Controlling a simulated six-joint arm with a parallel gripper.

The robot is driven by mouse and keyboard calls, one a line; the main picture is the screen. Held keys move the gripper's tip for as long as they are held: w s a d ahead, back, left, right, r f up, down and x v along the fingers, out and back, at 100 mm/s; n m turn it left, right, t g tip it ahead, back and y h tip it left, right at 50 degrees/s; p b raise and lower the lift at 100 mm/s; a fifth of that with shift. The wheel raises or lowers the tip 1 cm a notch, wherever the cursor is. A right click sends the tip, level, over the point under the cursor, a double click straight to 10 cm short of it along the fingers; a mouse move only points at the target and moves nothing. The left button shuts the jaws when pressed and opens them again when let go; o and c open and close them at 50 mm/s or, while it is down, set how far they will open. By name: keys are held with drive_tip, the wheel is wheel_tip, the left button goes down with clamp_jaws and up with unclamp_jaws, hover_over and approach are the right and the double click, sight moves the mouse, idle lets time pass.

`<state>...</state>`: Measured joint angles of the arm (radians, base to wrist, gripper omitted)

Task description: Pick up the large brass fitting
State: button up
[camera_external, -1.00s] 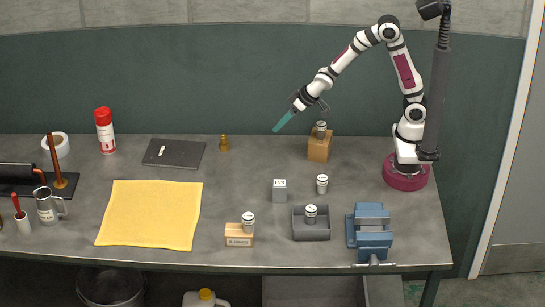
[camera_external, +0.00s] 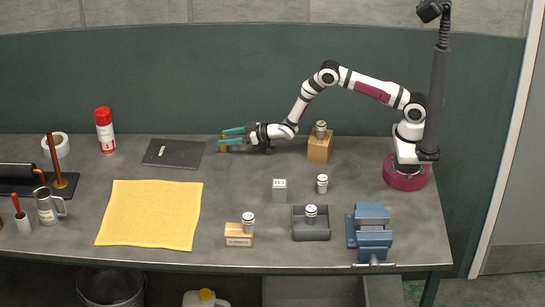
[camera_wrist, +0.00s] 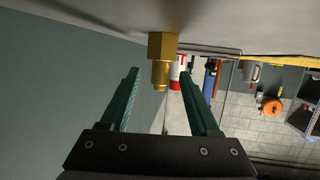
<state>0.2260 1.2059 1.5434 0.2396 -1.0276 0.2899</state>
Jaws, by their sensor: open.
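The large brass fitting (camera_wrist: 161,58) stands upright on the workbench. The wrist view is upside down, so its hex base is at the top and its narrower stem points down the picture. My gripper (camera_wrist: 160,74) is open, its two teal fingers on either side of the fitting, at or just short of it. I cannot tell whether either fingertip touches it. In the external view my gripper (camera_external: 227,137) reaches left, nearly level, low over the back of the bench. The fitting (camera_external: 222,148) is partly hidden there by the fingers.
A dark grey plate (camera_external: 174,153) lies just left of the fitting. A wooden block (camera_external: 319,150) with a small canister stands below my arm. A red-capped spray can (camera_external: 105,132) is farther left. A yellow cloth (camera_external: 150,215) lies in front. The wall is close behind.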

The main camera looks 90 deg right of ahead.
clamp_jaws()
idle(0.4)
